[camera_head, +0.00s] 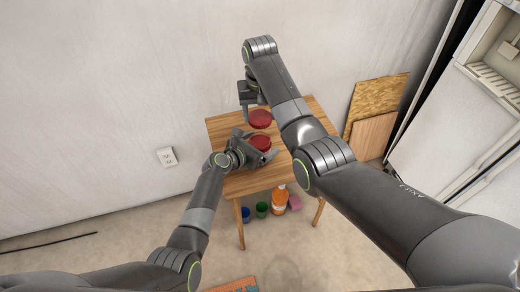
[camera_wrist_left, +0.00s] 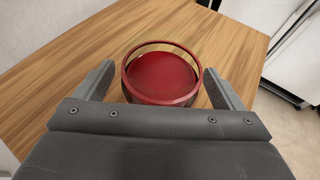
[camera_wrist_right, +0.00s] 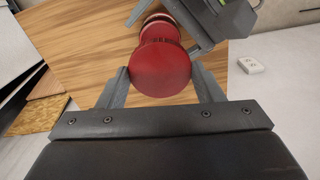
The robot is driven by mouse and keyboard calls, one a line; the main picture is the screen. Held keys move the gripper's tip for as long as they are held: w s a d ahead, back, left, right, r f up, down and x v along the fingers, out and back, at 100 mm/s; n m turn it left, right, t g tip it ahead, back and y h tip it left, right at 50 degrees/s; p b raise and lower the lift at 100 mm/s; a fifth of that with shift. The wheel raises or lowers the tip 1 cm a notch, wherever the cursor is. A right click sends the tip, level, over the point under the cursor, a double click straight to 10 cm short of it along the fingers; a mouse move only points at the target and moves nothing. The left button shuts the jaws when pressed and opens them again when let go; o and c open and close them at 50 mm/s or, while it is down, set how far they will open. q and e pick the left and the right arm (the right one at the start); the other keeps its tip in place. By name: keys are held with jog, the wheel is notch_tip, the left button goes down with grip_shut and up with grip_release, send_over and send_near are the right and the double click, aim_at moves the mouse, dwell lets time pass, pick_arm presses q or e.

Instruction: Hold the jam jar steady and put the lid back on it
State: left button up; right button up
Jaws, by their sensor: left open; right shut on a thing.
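The jam jar (camera_wrist_left: 162,75) stands on the wooden table, its top open and dark red inside. My left gripper (camera_head: 262,147) is open, with a finger on each side of the jar; a gap shows beside at least one finger in the left wrist view. The red round lid (camera_wrist_right: 161,70) is in my right gripper (camera_head: 254,112), which is shut on it by its sides. In the head view the lid (camera_head: 260,118) is just beyond the jar (camera_head: 260,142). In the right wrist view the jar (camera_wrist_right: 158,24) is partly hidden behind the lid.
The small wooden table (camera_head: 228,125) is otherwise mostly clear. An orange bottle (camera_head: 280,200), a green item (camera_head: 262,209), a blue item (camera_head: 245,214) and a pink item (camera_head: 295,202) are on the floor beneath. Wooden boards (camera_head: 376,103) lean on the wall at right.

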pick_arm(q)
jog(key=c, duration=1.5)
pick_arm(e)
send_over(260, 137)
jog(key=shift+w+f, duration=0.1)
jog(key=shift+f, duration=2.4)
jog(key=shift+f, duration=0.9)
jog(key=shift+f, duration=0.55)
